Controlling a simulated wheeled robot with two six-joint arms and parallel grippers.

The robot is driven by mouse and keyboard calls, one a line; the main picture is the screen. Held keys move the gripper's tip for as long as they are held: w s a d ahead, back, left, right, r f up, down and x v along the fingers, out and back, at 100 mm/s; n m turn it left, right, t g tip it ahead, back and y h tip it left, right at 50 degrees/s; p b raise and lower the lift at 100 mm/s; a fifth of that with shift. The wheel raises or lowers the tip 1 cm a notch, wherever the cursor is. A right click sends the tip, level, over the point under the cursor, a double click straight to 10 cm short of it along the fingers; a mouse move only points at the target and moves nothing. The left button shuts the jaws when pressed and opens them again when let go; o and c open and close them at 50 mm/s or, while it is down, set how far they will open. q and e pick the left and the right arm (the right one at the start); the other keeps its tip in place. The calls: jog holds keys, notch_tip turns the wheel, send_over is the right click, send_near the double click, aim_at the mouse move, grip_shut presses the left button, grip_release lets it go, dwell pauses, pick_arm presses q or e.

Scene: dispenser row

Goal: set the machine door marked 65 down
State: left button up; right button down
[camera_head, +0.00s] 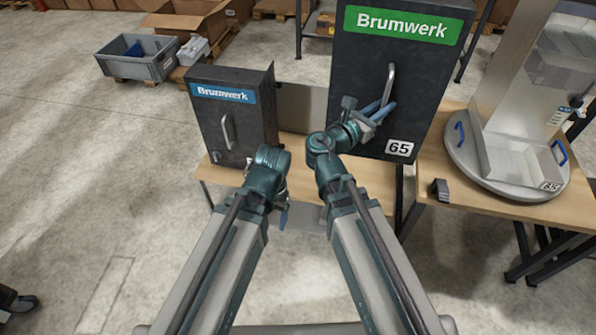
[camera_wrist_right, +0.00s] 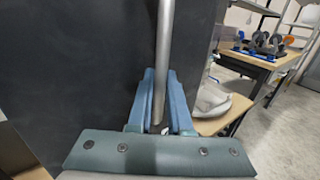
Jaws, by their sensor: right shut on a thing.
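The door marked 65 (camera_head: 358,75) is a large dark panel with a green Brumwerk label, a grey bar handle (camera_head: 389,84) and a white 65 plate (camera_head: 399,148). It stands upright above the middle of the wooden table; I cannot tell what its lower edge rests on. My right gripper (camera_head: 380,112) is shut around the lower part of the handle. In the right wrist view the handle (camera_wrist_right: 165,60) runs between the blue fingers (camera_wrist_right: 160,108). My left gripper (camera_head: 283,216) hangs by the table's front edge, away from the door; its fingers are mostly hidden.
A smaller dark machine (camera_head: 233,115) with a blue Brumwerk label stands left on the table (camera_head: 372,176).

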pick_arm(q)
notch_tip(320, 180, down, 30)
jog(key=b, duration=2.8)
pick_arm(e)
notch_tip(320, 180, down, 30)
jog(key=s+d, duration=0.1)
jog(key=d, duration=0.1)
jog(key=shift+s+d, duration=0.2)
jog(key=shift+s, duration=0.05)
pick_arm(q)
jog(key=shift+a+r, duration=0.1)
pick_arm(e)
jog(key=shift+r, duration=0.15)
